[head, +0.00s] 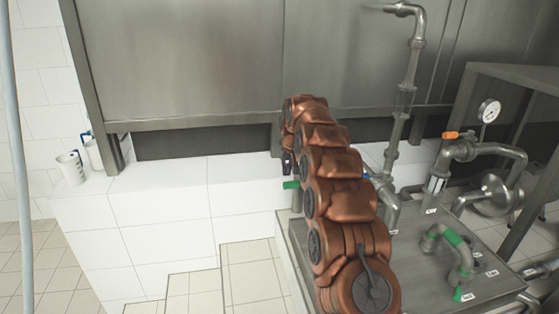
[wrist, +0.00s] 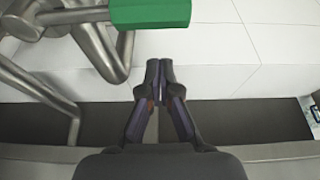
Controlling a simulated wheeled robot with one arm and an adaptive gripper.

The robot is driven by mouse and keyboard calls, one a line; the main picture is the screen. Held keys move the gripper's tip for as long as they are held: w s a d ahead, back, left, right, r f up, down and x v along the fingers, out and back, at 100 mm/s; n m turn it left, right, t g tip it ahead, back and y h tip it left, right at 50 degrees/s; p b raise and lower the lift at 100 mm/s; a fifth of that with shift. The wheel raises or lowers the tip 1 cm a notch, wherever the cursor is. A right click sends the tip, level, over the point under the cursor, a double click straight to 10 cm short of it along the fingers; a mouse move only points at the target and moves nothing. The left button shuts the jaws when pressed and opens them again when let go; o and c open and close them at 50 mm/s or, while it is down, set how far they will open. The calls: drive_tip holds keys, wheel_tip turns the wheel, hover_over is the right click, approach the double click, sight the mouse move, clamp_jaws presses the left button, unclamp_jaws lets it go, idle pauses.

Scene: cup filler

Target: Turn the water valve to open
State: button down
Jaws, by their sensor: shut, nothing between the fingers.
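A green valve handle (wrist: 150,12) shows at the top of the wrist view, with grey metal pipes (wrist: 98,48) beside and below it. In the head view a green handle (head: 291,184) sticks out just left of my copper-coloured arm. My gripper (wrist: 159,64) is shut and empty, its fingertips pointing toward the green handle with a gap visible in the picture. In the head view my gripper is mostly hidden by my arm. An orange handle (head: 450,135) sits on a pipe at the right. Which handle is the water valve, I cannot tell.
A pressure gauge (head: 489,110) stands above the right-hand pipes. A green-marked bent pipe (head: 455,247) rises from the metal base plate (head: 425,285). White cups (head: 72,168) stand on the white tiled ledge (head: 150,178) at the left. The tiled floor at front left is clear.

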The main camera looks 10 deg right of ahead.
drive_tip(key=s, duration=0.1)
drive_tip(key=s+p, duration=0.1)
drive_tip(key=s, duration=0.1)
drive_tip(key=shift+s+d+f, duration=0.15)
drive_tip(key=shift+s+f, duration=0.05)
idle(0.3)
drive_tip(key=shift+d, duration=0.1)
